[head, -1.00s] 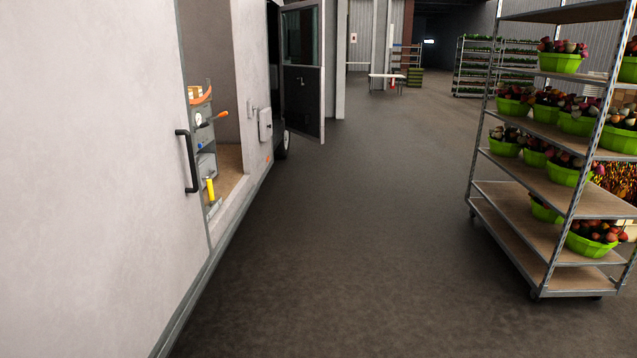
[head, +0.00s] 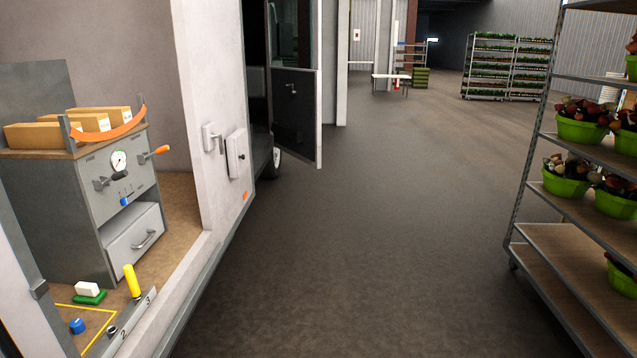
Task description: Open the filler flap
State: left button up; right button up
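A small white panel (head: 236,153) with a small dark round spot stands on the outside of the white van's side, just behind the open cab door. It looks like the filler flap. It appears shut, lying close to the body. A grey latch-like fitting (head: 212,138) is on the wall just left of it. Neither of my grippers shows in the head view.
The open cab door (head: 296,110) juts out beyond the panel. At left, the van's open side shows a grey cabinet (head: 75,210) with parcels and a drawer. A plant trolley (head: 560,240) stands at right. The floor (head: 380,220) between is clear.

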aim_at(237, 145)
jog(key=i+u, duration=0.1)
jog(key=i, duration=0.7)
jog(key=i+l+u, duration=0.1)
jog(key=i, duration=0.75)
jog(key=i+l+u, duration=0.1)
jog(key=i, duration=0.7)
jog(key=i+u, duration=0.35)
jog(key=i+l+u, duration=0.15)
jog(key=i+u, duration=0.2)
jog(key=i, duration=0.2)
jog(key=i+l+u, duration=0.25)
jog(key=i+u, duration=0.15)
jog(key=i+l+u, duration=0.35)
jog(key=i, duration=0.05)
